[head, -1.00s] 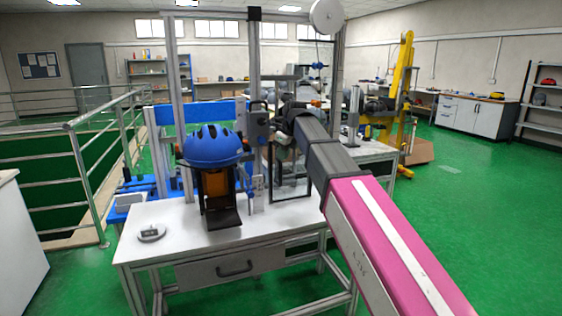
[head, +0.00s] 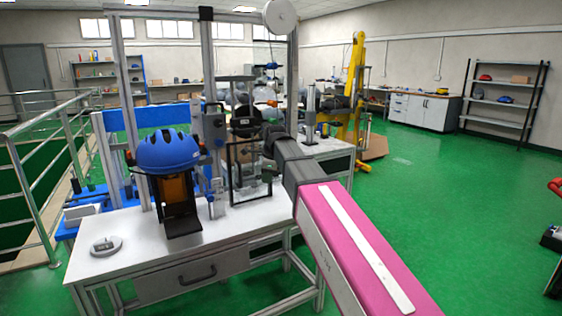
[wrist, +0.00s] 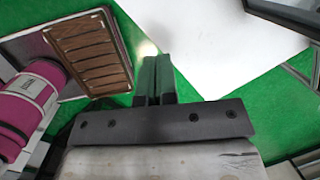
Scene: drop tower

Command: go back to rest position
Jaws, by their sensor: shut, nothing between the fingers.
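My gripper (wrist: 157,82) shows in the wrist view with its two dark fingers together and nothing between them. Below its fingertips are green floor and the white table top (wrist: 215,50). In the head view my pink and grey arm reaches forward from the lower right, its far end bent near the right side of the table (head: 140,262). I cannot make out the fingers there. A blue helmet (head: 168,152) sits on a black and orange stand on the table, left of my arm and apart from it.
The drop tower's metal posts (head: 208,60) rise behind the helmet. A small grey puck-shaped device (head: 106,246) lies on the table's left. A metal railing (head: 35,190) runs at left. A yellow lift (head: 356,100) stands behind right. Green floor at right is largely clear.

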